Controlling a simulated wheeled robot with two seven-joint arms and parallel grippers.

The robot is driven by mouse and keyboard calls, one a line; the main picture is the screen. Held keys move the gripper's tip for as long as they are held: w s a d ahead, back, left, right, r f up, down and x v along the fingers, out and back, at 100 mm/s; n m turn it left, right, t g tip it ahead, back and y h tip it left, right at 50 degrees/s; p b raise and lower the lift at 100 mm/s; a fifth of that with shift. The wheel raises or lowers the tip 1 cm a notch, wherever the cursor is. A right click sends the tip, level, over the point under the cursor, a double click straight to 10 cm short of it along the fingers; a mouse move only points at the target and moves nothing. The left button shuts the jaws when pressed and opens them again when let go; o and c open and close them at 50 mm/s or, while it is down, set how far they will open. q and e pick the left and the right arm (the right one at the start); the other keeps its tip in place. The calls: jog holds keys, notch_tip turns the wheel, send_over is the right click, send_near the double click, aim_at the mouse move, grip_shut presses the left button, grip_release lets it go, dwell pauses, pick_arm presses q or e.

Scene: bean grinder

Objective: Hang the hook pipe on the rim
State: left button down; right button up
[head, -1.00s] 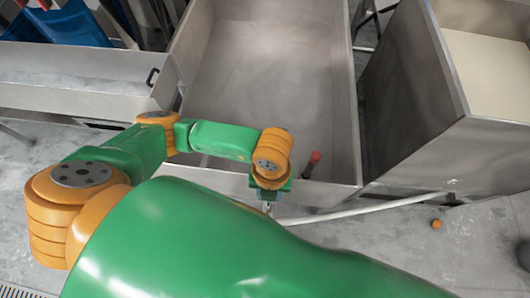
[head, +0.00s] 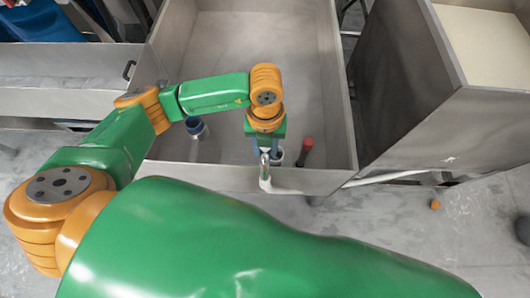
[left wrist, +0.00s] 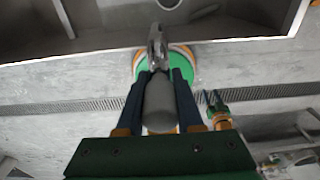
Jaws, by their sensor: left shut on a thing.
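My left gripper (head: 268,155) is shut on the hook pipe (head: 264,180), over the front rim (head: 215,168) of the metal bin. In the head view the pipe's pale lower part shows at the front wall, with a shiny metal part above it. In the left wrist view the grey pipe (left wrist: 160,105) lies between the two blue fingers of the left gripper (left wrist: 160,90), with its metal hook end pointing up the picture toward the bin's edge. I cannot tell whether the hook touches the rim. My right gripper (left wrist: 213,100) appears small in the left wrist view, fingers apart and empty.
Inside the bin stand a blue-topped container (head: 196,127) and a red-topped thing (head: 306,147). A pale round thing (head: 277,157) shows beside the gripper. Another metal bin (head: 430,110) stands at the right. A small orange thing (head: 435,204) lies on the floor.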

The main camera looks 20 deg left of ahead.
pick_arm(q)
jog(key=shift+f+b, duration=3.85)
jog(key=shift+f, duration=0.9)
jog(key=shift+c, duration=2.4)
grip_release()
